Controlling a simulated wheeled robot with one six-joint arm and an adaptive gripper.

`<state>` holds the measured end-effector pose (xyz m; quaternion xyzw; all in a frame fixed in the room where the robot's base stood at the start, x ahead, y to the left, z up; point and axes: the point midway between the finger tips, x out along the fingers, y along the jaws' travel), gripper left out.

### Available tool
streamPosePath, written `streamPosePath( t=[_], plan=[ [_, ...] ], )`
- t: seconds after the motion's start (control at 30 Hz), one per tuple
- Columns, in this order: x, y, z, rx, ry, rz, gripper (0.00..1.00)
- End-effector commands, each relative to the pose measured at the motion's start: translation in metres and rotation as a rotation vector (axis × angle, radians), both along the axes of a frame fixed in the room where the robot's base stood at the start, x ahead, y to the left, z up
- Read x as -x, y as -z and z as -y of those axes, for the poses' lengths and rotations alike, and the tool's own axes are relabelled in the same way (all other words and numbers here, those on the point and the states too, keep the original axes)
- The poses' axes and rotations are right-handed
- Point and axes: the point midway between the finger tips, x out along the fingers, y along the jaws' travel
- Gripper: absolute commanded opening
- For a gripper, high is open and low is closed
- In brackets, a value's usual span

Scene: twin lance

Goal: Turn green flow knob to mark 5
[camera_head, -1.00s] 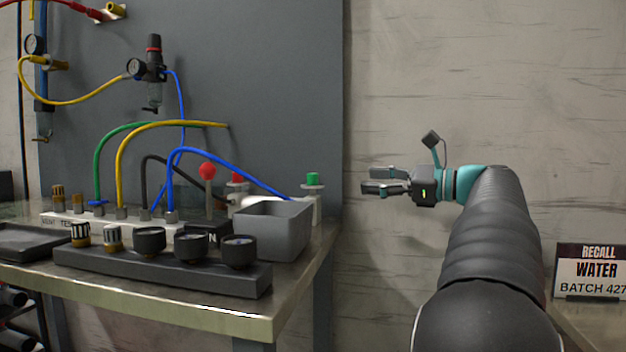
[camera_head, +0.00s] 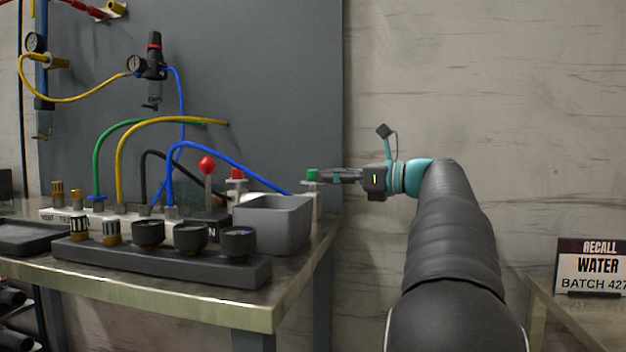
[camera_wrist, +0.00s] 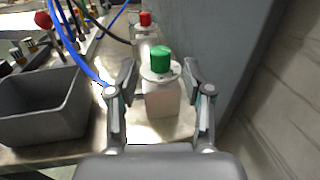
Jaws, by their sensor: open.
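The green knob (camera_wrist: 160,58) sits upright on a round plate (camera_wrist: 161,74) with marks too small to read, on top of a white block (camera_wrist: 163,102). In the head view the green knob (camera_head: 312,175) stands at the right end of the bench, behind the grey bin. My gripper (camera_head: 326,177) reaches in from the right, level with the knob. In the wrist view my gripper (camera_wrist: 161,75) is open, with one finger on each side of the knob and a gap on both sides. It holds nothing. The knob's pointer cannot be made out.
A grey bin (camera_head: 271,237) stands in front of the white block. A red knob (camera_head: 237,174) and a red-balled lever (camera_head: 207,166) are farther left. Blue hose (camera_wrist: 84,52) runs near the left finger. A grey wall panel (camera_wrist: 215,40) rises close on the right in the wrist view.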

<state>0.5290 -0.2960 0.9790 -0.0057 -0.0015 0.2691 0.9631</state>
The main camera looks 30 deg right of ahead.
Motion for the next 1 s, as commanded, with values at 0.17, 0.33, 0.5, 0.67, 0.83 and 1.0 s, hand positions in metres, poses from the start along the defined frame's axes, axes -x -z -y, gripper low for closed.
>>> streamPosePath(
  t=[0.17,0.33,0.5,0.67,0.83,1.0],
  plan=[
    [-0.024,0.001,-0.015,0.001,-0.002,0.0,0.51],
    [-0.037,0.001,-0.022,0.0,0.0,0.0,0.51],
    [-0.04,0.001,-0.024,0.0,0.0,0.0,0.51],
    [-0.04,0.0,-0.024,0.0,0.0,0.0,0.51],
    [-0.04,0.0,-0.024,0.0,0.001,0.0,0.18],
    [-0.04,0.0,-0.024,0.0,0.001,0.0,0.0]
  ],
)
